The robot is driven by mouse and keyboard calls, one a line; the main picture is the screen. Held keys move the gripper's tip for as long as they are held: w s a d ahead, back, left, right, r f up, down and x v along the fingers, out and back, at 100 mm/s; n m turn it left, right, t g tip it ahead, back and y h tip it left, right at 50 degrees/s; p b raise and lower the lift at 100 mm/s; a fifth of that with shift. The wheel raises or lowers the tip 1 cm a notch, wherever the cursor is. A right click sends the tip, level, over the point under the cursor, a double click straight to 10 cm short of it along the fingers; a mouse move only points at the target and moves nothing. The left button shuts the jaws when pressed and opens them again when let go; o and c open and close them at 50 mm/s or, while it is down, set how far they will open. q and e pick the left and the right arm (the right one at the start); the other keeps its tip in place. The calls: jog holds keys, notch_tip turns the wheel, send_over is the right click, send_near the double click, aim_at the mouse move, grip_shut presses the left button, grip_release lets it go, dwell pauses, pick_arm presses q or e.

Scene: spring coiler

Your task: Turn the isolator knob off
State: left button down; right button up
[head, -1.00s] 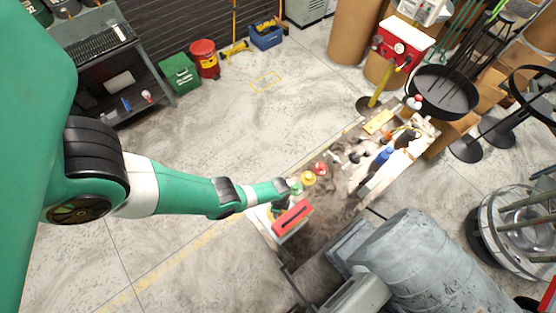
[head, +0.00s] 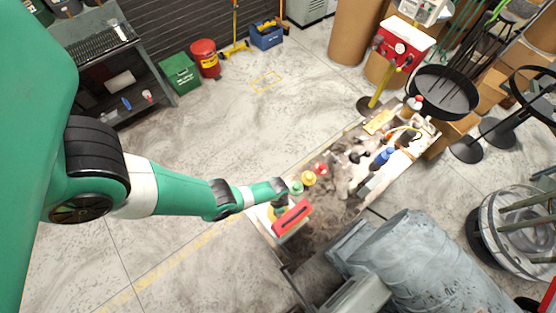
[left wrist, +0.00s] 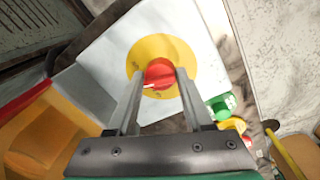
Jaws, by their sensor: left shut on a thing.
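The isolator knob (left wrist: 160,72) is red with a small white mark at its lower left. It sits on a round yellow plate (left wrist: 188,50) on a pale box (left wrist: 203,38) in the left wrist view. My left gripper (left wrist: 161,76) has one finger on each side of the knob and is shut on it. In the head view my left arm reaches in from the left to the near-left end of the bench, and its wrist (head: 272,190) hides the knob. My right gripper is not in view.
Green (head: 296,187), yellow (head: 309,178) and red (head: 321,169) buttons stand close beside my left wrist. Bottles, including a blue one (head: 383,157), crowd the bench's far end. A large grey cylinder (head: 425,260) lies at lower right.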

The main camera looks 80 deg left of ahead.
pick_arm(q)
jog(key=n, duration=1.2)
jog(key=shift+t, duration=0.3)
jog(key=shift+n, duration=0.3)
jog(key=shift+c, duration=1.8)
grip_release()
jog(key=shift+s, duration=0.1)
